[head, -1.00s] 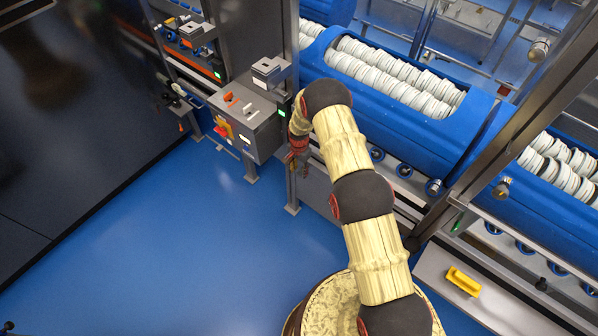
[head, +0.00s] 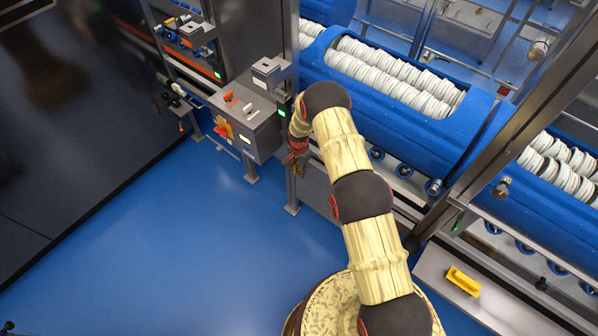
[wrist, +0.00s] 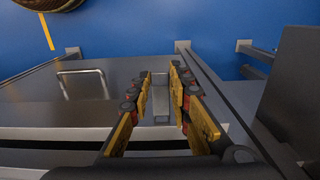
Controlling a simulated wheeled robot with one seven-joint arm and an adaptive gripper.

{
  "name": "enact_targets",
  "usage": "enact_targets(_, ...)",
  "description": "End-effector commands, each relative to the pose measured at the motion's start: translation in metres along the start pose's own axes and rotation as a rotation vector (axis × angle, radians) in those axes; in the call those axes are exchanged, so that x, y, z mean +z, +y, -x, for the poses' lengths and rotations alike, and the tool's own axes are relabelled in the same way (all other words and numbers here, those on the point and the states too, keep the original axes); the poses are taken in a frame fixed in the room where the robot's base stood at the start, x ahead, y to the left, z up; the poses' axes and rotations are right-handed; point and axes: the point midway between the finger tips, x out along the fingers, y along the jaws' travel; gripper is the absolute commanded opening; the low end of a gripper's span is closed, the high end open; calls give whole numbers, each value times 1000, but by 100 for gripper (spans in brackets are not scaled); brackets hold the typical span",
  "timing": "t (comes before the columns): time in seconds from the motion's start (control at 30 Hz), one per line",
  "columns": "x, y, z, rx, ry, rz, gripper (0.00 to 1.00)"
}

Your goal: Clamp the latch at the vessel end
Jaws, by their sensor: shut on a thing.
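My gripper (head: 298,168) is low beside the steel post, between the grey control box and the long blue tub. In the wrist view my gripper (wrist: 160,80) has its yellow-padded fingers on either side of a narrow grey upright piece (wrist: 161,102), which looks like the latch. It is shut on this piece. The fingers and my arm hide the latch in the head view, so its exact position cannot be told. The blue tub (head: 400,131), filled with rows of white discs, lies just right of my arm.
The control box (head: 247,122) with a red knob stands left of my gripper. A steel frame post (head: 292,195) stands close by. A wire handle (wrist: 82,73) sits on the panel left of my fingers. A yellow handle (head: 464,281) lies lower right. The blue floor (head: 170,240) is clear.

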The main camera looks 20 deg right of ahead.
Motion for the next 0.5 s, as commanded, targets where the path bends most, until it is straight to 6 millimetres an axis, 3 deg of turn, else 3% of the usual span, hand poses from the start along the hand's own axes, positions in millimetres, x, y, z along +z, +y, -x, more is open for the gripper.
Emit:
enact_targets(0.1, 0, 0, 0, -1, 0, 0, 0)
enact_targets(0.5, 1, 0, -2, -1, 19, 1, 0)
